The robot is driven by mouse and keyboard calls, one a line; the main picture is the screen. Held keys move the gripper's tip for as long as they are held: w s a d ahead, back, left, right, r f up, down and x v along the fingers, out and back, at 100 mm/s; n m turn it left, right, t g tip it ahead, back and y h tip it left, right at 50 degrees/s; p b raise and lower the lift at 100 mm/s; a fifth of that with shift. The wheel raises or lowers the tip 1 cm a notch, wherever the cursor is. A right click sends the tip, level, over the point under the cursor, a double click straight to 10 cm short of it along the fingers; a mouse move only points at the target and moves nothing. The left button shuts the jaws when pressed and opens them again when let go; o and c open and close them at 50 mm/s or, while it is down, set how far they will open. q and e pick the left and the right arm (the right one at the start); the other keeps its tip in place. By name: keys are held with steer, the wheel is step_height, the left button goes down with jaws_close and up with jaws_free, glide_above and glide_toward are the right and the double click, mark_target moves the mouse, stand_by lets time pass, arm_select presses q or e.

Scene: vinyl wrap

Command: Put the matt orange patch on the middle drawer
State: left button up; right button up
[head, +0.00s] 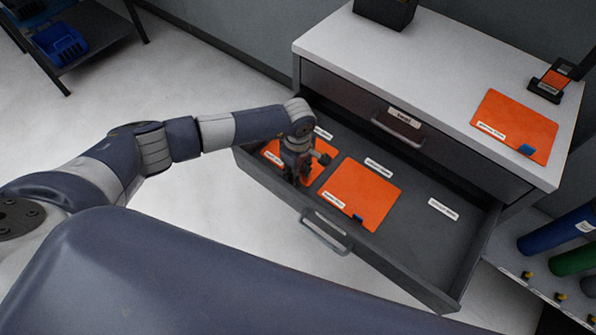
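An open dark grey drawer (425,246) sticks out of the cabinet below a shut upper drawer (345,91). An orange patch (358,196) with a white label and a small blue tab lies in the middle of the open drawer. A second orange patch (273,149) lies at its left end, partly hidden by my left gripper. A third orange patch (515,125), also with a blue tab, lies on the white cabinet top. The labels are too small to read, so I cannot tell which is matt. My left gripper (300,180) points down at the second patch's right edge; its fingers are unclear. My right gripper is out of view.
White label strips mark the drawer floor; its right part (446,232) is bare. A black holder with an orange piece (552,83) stands on the cabinet top, and a black box (386,10) at the back. Blue and green rolls (575,258) lie at right. My arm link fills the bottom.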

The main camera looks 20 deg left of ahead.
arm_select(q)
steer(key=shift+r, duration=0.55)
step_height(320, 180, up, 11)
steer(key=b, duration=0.1)
steer(key=shift+b, duration=0.35)
steer(key=shift+d, duration=0.1)
